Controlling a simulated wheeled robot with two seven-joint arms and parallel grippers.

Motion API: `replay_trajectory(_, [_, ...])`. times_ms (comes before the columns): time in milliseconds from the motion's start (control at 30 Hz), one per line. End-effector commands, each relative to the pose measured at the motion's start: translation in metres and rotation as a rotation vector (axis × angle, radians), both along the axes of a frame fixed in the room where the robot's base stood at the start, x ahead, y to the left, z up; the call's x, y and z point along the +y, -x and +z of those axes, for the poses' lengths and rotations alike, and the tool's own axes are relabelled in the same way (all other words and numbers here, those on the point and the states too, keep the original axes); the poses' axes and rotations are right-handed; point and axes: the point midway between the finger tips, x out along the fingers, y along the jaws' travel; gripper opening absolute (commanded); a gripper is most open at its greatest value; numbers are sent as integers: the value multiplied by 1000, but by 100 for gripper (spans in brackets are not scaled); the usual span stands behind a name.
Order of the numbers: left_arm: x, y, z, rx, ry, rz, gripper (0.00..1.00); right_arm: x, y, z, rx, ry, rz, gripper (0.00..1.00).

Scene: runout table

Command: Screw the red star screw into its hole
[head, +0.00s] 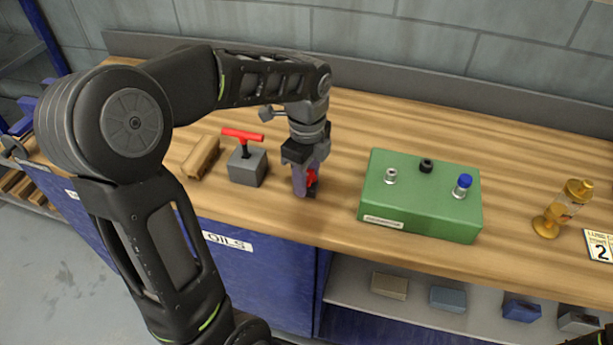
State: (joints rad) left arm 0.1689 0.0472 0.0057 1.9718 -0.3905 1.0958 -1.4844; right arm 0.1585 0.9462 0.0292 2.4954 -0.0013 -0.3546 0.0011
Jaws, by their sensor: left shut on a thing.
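My left gripper (305,182) points down at the table, left of the green block, and is shut on a small red thing (312,177), which looks like the red star screw. The fingers hide most of it, and I cannot tell whether it touches the table.
A grey block with a red T-handle (243,135) and a tan wooden block (201,157) stand left of my gripper. A yellow glass vessel (564,210) and a number card (598,246) are at the right. The wooden table (340,130) is clear behind the green block.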

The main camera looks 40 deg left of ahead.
Motion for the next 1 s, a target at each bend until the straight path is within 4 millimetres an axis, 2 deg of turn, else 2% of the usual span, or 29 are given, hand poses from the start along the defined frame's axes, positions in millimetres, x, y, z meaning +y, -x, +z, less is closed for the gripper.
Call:
replay_trajectory(300, [0,0,1,-1,0,0,0,0,0,0,0,0,0,36])
replay_trajectory(433, [0,-1,9,-2,-1,0,0,0,0,-1,0,0,0,36])
replay_trajectory(567, [0,-1,28,-5,-1,0,0,0,0,-2,0,0,0,36])
replay_trajectory(800, [0,-1,75,-5,0,0,0,0,0,-3,0,0,0,36])
replay_trajectory(1000, [0,-1,98,-2,0,0,0,0,0,-3,0,0,0,36])
